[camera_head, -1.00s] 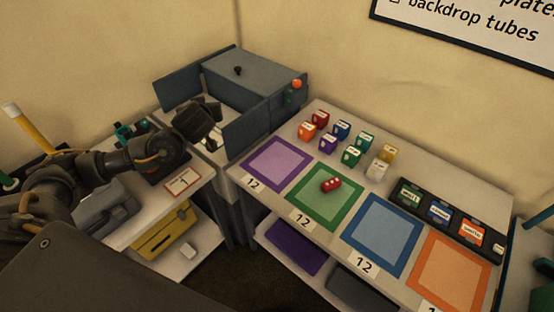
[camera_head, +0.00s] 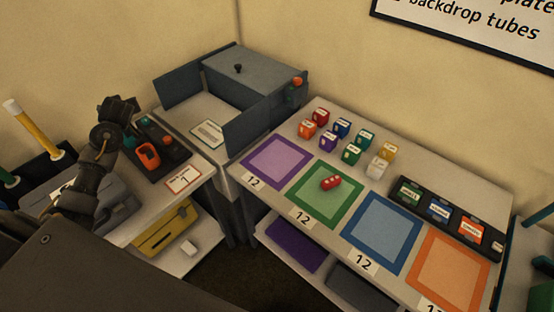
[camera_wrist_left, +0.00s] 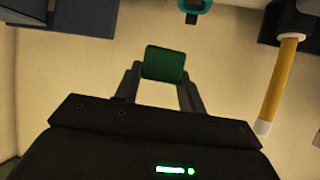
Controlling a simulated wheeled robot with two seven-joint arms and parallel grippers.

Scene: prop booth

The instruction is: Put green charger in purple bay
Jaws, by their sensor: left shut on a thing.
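A green block (camera_wrist_left: 165,63), which looks like the green charger, is pinched between the fingertips of my left gripper (camera_wrist_left: 163,80) in the left wrist view. In the head view my left gripper (camera_head: 118,105) is raised at the left, beside a black dock; the green block cannot be made out there. The purple square bay (camera_head: 278,162) lies on the right table at its left end, marked 12, and is empty. My left gripper is well to the left of it. My right gripper is not in view.
The black dock (camera_head: 155,155) holds an orange item (camera_head: 148,155). A grey open-fronted box (camera_head: 245,85) stands between the dock and the bays. Small coloured cubes stand behind.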

